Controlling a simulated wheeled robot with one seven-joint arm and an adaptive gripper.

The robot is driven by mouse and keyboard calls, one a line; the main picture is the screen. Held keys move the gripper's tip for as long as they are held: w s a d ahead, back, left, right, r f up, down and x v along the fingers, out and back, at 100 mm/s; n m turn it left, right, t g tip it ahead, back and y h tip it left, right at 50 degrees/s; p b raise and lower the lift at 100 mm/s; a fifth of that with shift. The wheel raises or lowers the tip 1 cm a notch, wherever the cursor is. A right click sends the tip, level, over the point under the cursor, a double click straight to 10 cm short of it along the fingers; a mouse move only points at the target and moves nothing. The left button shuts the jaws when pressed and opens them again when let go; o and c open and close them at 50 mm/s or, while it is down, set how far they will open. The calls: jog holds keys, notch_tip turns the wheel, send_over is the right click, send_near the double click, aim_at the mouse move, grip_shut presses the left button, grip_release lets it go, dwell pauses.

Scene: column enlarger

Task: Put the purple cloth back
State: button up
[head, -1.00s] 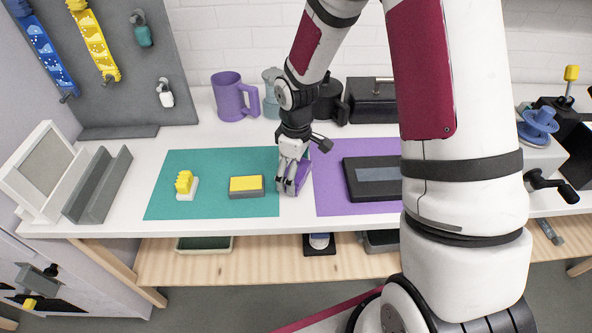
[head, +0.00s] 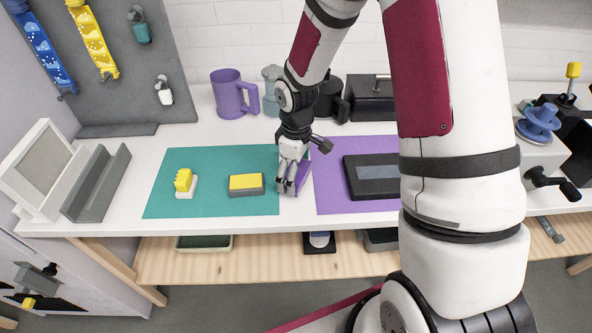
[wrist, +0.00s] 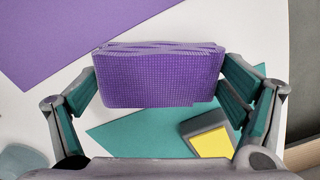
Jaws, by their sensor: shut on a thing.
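The purple cloth (wrist: 160,78) is a folded, textured bundle between my gripper's fingers in the wrist view. In the head view the cloth (head: 303,175) shows as a small purple patch at the fingers. My gripper (head: 291,186) is shut on it, low over the strip between the teal mat (head: 215,207) and the purple mat (head: 335,200). In the wrist view my gripper (wrist: 165,88) has a finger at each side of the cloth. I cannot tell whether the cloth touches the table.
A yellow-topped grey block (head: 246,184) and a yellow brush-like piece (head: 184,182) sit on the teal mat. A dark flat tray (head: 371,172) lies on the purple mat. A purple mug (head: 230,95) stands behind. A grey angled holder (head: 97,184) is at left.

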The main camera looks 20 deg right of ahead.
jog(key=shift+f, duration=0.1)
jog(key=o, duration=1.2)
jog(key=shift+r+p, duration=1.8)
jog(key=shift+r, duration=2.25)
notch_tip(320, 180, up, 12)
